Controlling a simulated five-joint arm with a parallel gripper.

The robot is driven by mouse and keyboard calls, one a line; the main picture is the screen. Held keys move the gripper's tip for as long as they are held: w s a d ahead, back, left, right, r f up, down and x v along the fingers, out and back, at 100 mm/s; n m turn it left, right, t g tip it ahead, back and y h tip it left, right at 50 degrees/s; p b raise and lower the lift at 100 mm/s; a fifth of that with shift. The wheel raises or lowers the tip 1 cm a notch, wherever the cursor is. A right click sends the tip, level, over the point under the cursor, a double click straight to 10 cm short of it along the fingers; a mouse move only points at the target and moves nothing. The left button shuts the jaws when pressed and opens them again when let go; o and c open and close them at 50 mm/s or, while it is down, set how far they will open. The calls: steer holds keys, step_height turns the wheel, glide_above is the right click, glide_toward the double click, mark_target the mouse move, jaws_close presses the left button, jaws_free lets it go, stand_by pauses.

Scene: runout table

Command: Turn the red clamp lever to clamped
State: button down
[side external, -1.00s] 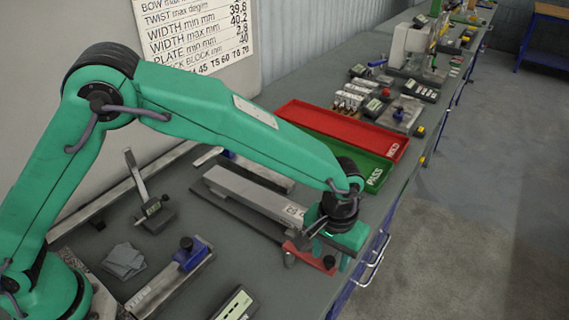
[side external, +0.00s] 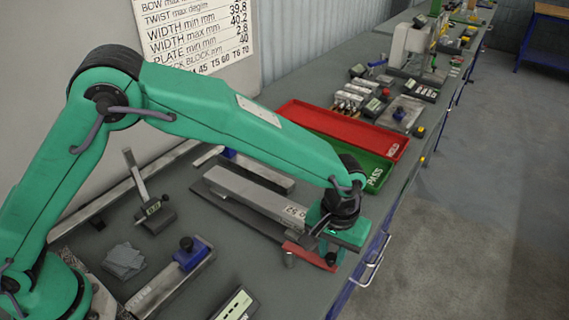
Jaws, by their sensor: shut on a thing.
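The red clamp lever (side external: 313,257) is at the near right end of the measuring fixture, close to the bench's front edge. It lies low, pointing toward the lower right, and its dark knob (side external: 331,258) is partly hidden by my gripper. My gripper (side external: 334,256) points down over the knob end of the lever and is shut on it. The fingertips are small and partly hidden in this view. A long grey steel bar (side external: 250,192) with a marked end lies along the dark fixture base (side external: 232,212), its right end beside my wrist.
The green PASS tray (side external: 376,175) and a red tray (side external: 345,130) lie behind my wrist. A metal rail handle (side external: 373,268) is at the bench edge.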

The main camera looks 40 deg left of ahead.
steer(key=w+a+n, duration=0.2)
steer(key=n, duration=0.2)
steer(key=w+a+n, duration=0.2)
steer(key=w+n, duration=0.1)
steer(key=n, duration=0.1)
steer(key=w+a+n, duration=0.2)
steer(key=w+n, duration=0.1)
steer(key=n, duration=0.1)
steer(key=shift+w+a+r+n, duration=0.1)
steer(key=shift+w+a+n, duration=0.15)
steer(key=shift+n, duration=0.15)
steer(key=shift+w+a+n, duration=0.15)
steer(key=shift+a+n, duration=0.7)
steer(key=shift+n, duration=0.2)
steer(key=shift+w+a+n, duration=0.15)
steer(key=shift+a+n, duration=0.65)
steer(key=shift+n, duration=0.25)
steer(key=c, duration=1.2)
jaws_free()
